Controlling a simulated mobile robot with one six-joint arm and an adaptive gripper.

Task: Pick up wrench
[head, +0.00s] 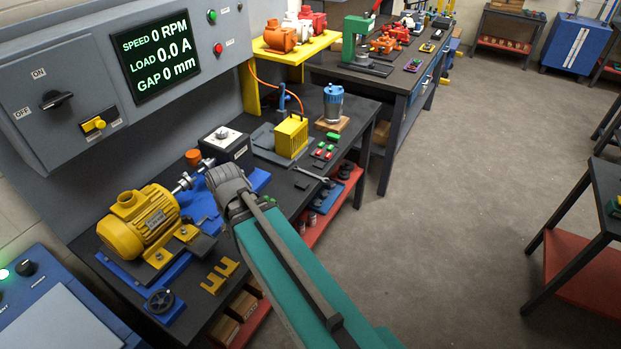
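A small grey wrench (312,174) lies flat on the dark workbench (268,188), near its front edge and beside several small red and green parts. My gripper (227,180) is at the end of my arm, over the bench to the left of the wrench and apart from it. It is grey and seen from behind, so its fingertips are hidden. I cannot tell whether it is open or shut.
A yellow motor (140,222) on a blue base stands at left. A red lower shelf (322,222) runs below. Open floor (460,190) lies right.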

